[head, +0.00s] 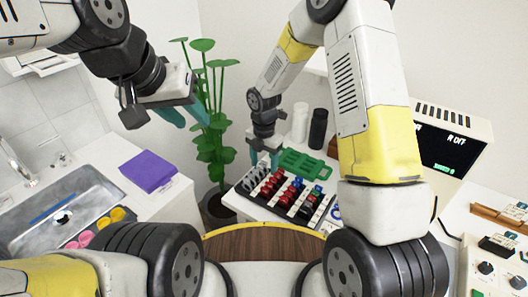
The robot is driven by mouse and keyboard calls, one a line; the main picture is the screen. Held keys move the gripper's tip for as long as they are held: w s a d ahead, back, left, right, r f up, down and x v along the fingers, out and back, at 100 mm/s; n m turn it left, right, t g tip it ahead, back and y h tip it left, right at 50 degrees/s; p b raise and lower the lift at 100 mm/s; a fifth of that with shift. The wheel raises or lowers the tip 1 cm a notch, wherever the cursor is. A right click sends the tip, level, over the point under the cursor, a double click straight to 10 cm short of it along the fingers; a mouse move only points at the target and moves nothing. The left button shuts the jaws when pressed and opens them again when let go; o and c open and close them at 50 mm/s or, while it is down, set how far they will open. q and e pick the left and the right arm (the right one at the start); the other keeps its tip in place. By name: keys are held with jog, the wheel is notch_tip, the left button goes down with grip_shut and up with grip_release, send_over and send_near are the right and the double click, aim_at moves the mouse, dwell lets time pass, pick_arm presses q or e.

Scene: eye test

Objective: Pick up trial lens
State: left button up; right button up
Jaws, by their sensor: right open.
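Several small trial lenses with red (271,182), blue and dark rims stand in rows in a trial lens tray (236,188) on the white counter. I cannot tell one particular lens apart from the others. My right gripper (263,158) points down above the back left part of the tray, with its teal fingers apart and nothing seen between them. The picture does not show it touching a lens. My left gripper (184,115) hangs in the air at the upper left, away from the tray, with its teal fingers apart and empty.
A green rack (302,164) lies behind the lenses, with a white bottle (300,122) and a black bottle (318,128) beyond. A potted plant (213,150) stands left of the tray. A sink (55,205) and purple cloth (149,171) are left; a monitor (450,150) is right.

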grip_shut()
jog(key=shift+r, duration=0.1)
